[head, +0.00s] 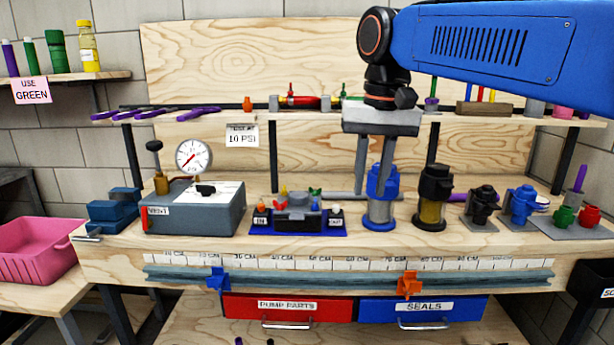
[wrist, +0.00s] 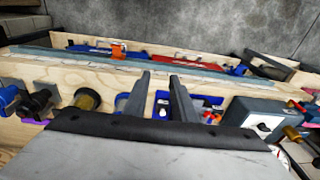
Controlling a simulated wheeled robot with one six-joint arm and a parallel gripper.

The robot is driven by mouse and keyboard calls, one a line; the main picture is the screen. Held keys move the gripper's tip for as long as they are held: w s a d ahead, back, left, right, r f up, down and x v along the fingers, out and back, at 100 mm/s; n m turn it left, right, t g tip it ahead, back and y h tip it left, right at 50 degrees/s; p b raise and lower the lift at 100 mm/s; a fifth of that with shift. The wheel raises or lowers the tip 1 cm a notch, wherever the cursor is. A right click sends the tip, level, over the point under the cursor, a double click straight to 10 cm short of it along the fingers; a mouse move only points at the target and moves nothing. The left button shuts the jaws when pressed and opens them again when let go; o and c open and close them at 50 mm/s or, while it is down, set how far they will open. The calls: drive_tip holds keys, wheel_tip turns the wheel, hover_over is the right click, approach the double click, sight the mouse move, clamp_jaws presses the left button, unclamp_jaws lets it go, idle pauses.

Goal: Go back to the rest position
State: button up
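My gripper (head: 373,190) hangs pointing down above the workbench (head: 110,252), right of centre in the head view. Its two grey fingers are apart with nothing between them. In the wrist view my gripper (wrist: 160,76) also shows two separated, empty fingers. In the head view the fingers overlap the top of a clear filter with a blue head (head: 382,183); I cannot tell how much space lies between them. A clear filter with a black head and amber bowl (head: 432,212) stands just to the right.
A grey box with a gauge (head: 207,212) and a blue tray of small parts (head: 297,222) stand left. Black and blue regulators (head: 521,205) stand right. A shelf with tools (head: 225,116) runs behind. A pink bin (head: 35,250) is far left.

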drive_tip(key=s+d+f+t, duration=0.1)
drive_tip(key=s+d+f, duration=0.4)
drive_tip(key=f, duration=0.3)
drive_tip(key=s+d+f+t, duration=0.1)
drive_tip(key=s+d+f, duration=0.5)
drive_tip(key=f, duration=0.3)
drive_tip(key=s+d+f+t, duration=0.1)
drive_tip(key=s+d+f, duration=0.5)
drive_tip(key=f, duration=0.3)
drive_tip(key=shift+s+f+t+h, duration=0.25)
drive_tip(key=shift+s+t+h, duration=0.05)
drive_tip(key=shift+s, duration=0.25)
drive_tip(key=shift+a+r, duration=0.1)
drive_tip(key=shift+r, duration=0.05)
